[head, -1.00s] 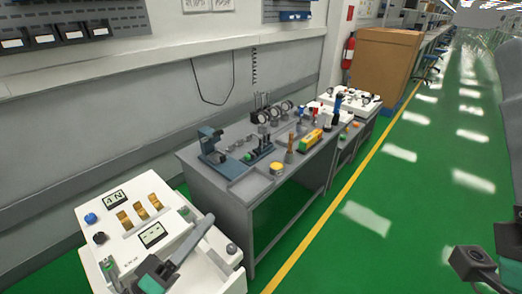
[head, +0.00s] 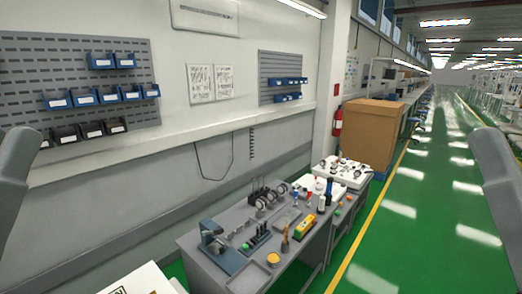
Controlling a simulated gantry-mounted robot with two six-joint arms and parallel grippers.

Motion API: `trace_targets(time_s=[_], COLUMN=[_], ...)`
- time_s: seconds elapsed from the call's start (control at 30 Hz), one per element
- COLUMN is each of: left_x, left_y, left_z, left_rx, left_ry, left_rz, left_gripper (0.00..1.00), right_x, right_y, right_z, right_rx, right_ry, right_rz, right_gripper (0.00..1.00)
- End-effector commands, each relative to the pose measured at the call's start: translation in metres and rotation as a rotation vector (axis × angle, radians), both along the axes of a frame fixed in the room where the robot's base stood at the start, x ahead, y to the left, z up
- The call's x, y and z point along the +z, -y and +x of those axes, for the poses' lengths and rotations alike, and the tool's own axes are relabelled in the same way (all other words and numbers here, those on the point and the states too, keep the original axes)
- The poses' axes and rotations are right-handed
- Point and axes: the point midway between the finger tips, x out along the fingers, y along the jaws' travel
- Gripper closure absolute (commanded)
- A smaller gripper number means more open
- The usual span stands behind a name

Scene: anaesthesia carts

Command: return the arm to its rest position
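Neither gripper shows in the head view. A grey link of my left arm (head: 16,178) stands at the left edge. A grey link of my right arm (head: 497,190) stands at the right edge. Both links are apart from the table and the wall. What the grippers hold, if anything, is hidden.
A grey workbench (head: 205,268) with tools and small parts stands along the wall. A white panel (head: 140,280) shows at the bottom left. A brown cabinet (head: 365,135) and a red extinguisher (head: 337,124) stand farther back. The green floor (head: 430,220) on the right is clear.

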Motion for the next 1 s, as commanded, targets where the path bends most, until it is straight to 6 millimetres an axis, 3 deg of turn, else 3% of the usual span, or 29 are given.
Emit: trace_targets(time_s=[0.03, 0.1, 0.3, 0.4, 0.53, 0.8, 0.93, 1.0], left_x=[0.053, 0.088, 0.176, 0.202, 0.213, 0.208, 0.188, 0.166], left_y=[0.0, 0.0, 0.0, 0.0, 0.0, 0.0, 0.0, 0.0], left_z=[0.0, 0.0, 0.001, 0.001, 0.001, 0.001, 0.001, 0.001], left_rx=[0.0, -0.001, -0.001, -0.001, -0.001, -0.001, -0.001, -0.001], left_ry=[0.0, -0.001, -0.001, -0.002, -0.002, -0.002, -0.002, -0.002], left_rz=[0.0, -0.001, -0.001, -0.001, -0.001, -0.001, -0.001, -0.001], left_gripper=[0.73, 0.73, 0.73, 0.73, 0.73, 0.73, 0.73, 0.73], right_x=[0.053, 0.088, 0.176, 0.202, 0.214, 0.208, 0.188, 0.166], right_y=[0.0, 0.0, 0.0, 0.0, 0.0, 0.0, 0.0, 0.0], right_z=[0.0, 0.0, 0.0, 0.0, 0.0, 0.0, 0.0, 0.0], right_rx=[0.0, 0.0, 0.0, 0.0, 0.0, 0.0, 0.0, 0.0], right_ry=[0.0, 0.001, 0.0, 0.0, 0.0, -0.001, 0.0, 0.0], right_rz=[0.0, 0.0, 0.0, 0.0, 0.0, 0.0, 0.0, 0.0], right_gripper=[0.5, 0.5, 0.5, 0.5, 0.5, 0.5, 0.5, 0.5])
